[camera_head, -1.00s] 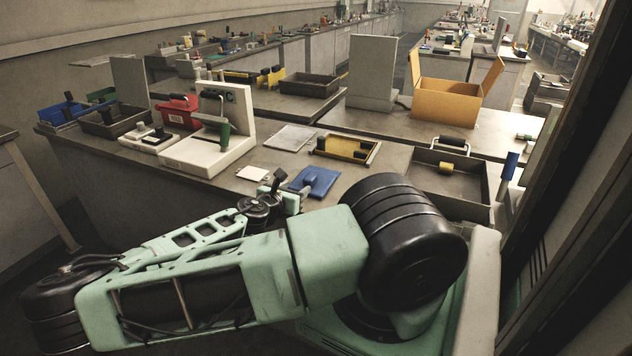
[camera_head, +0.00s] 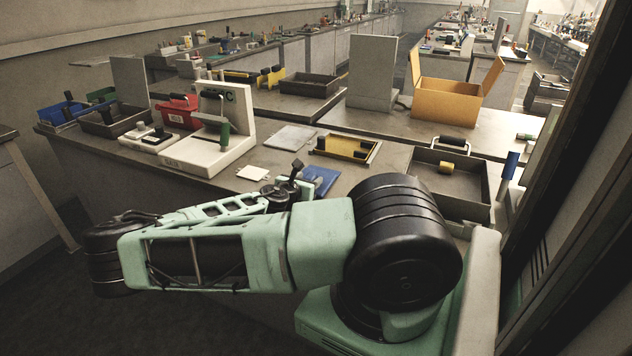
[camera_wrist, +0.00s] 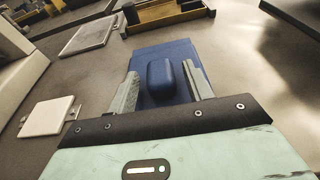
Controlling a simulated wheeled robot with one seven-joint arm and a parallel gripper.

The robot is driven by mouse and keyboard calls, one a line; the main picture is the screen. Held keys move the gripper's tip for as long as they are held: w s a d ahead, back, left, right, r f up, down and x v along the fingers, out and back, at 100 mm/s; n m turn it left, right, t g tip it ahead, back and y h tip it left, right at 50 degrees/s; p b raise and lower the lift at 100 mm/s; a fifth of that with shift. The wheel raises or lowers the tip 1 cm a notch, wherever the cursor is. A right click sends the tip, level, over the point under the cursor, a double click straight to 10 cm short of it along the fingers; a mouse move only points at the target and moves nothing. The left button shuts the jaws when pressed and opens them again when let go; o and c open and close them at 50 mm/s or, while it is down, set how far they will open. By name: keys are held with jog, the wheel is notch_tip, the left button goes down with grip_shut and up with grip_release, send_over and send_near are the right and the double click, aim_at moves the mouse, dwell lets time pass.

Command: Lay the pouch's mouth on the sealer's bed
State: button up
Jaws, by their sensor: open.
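The blue pouch (camera_head: 324,178), a flat blue sheet with a raised rounded block on it, lies on the bench, partly hidden by my arm in the head view. In the wrist view the pouch (camera_wrist: 160,53) lies straight ahead. My gripper (camera_wrist: 160,70) is open, with one grey finger on each side of the raised block (camera_wrist: 161,82) and gaps between. Whether the fingers reach down to the block's height I cannot tell. The sealer appears to be the white machine (camera_head: 190,156) with an upright back and a green handle, left of the pouch.
A yellow-sided tray (camera_head: 345,148) stands behind the pouch. A deep grey tray (camera_head: 470,203) is at right. A red bin (camera_head: 178,112) stands behind the sealer.

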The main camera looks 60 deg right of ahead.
jog(key=shift+c, duration=0.3)
grip_shut()
jog(key=shift+r, duration=0.15)
jog(key=shift+r+p, duration=1.55)
jog(key=shift+r, duration=0.35)
